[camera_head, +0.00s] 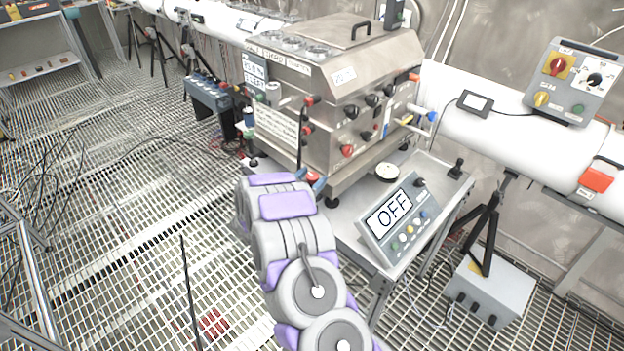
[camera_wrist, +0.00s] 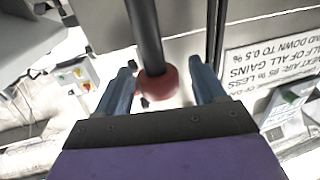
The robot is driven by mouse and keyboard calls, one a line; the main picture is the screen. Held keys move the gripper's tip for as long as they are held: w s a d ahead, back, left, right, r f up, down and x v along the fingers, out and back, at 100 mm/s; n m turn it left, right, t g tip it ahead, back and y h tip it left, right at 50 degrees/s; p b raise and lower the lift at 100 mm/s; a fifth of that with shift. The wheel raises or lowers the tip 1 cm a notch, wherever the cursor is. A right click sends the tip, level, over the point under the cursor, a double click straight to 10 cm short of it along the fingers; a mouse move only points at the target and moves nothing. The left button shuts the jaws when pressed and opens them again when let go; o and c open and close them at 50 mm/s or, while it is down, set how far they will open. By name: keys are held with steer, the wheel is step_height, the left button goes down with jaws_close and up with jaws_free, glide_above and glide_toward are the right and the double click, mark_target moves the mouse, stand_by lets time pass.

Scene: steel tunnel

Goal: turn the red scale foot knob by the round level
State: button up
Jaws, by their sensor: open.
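In the wrist view, a red round knob (camera_wrist: 170,85) at the end of a dark rod (camera_wrist: 145,35) shows between the two blue fingers of my gripper (camera_wrist: 162,82). The fingers are open, with a visible gap on either side of the knob. In the head view, my gripper (camera_head: 317,181) is at the front left corner of the steel machine, with red between its blue tips, partly hidden by my arm. I cannot tell whether this red knob is a scale foot. A pale round disc (camera_head: 387,171), possibly the round level, lies on the table to the right.
The steel machine (camera_head: 340,90) carries several red and black knobs. A tilted panel (camera_head: 398,220) reading "OFF" stands at the table's front edge. A control box (camera_head: 575,82) sits on the white pipe (camera_head: 480,125) at right. The grating floor (camera_head: 120,190) left of the table is mostly open.

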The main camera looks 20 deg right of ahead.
steer(key=shift+w+d, duration=0.1)
steer(key=shift+d, duration=0.15)
steer(key=shift+c, duration=0.4)
steer(key=c, duration=0.9)
steer(key=shift+a+r+m+g+h+p, duration=0.15)
steer(key=shift+m+g+h+p, duration=0.2)
steer(key=shift+g+p, duration=0.2)
steer(key=shift+m+g, duration=0.25)
steer(key=m+g+h, duration=0.1)
steer(key=m+g, duration=0.1)
steer(key=shift+w+g+p, duration=0.1)
steer(key=shift+g+p, duration=0.2)
steer(key=shift+p, duration=0.05)
steer(key=m+g+b, duration=0.2)
steer(key=g, duration=0.1)
steer(key=m+g+h+b, duration=0.1)
steer(key=shift+f+g, duration=0.25)
steer(key=shift+g, duration=0.05)
steer(key=shift+r+m+g+b, duration=0.1)
steer(key=shift+m+g+b, duration=0.4)
steer(key=shift+g, duration=0.5)
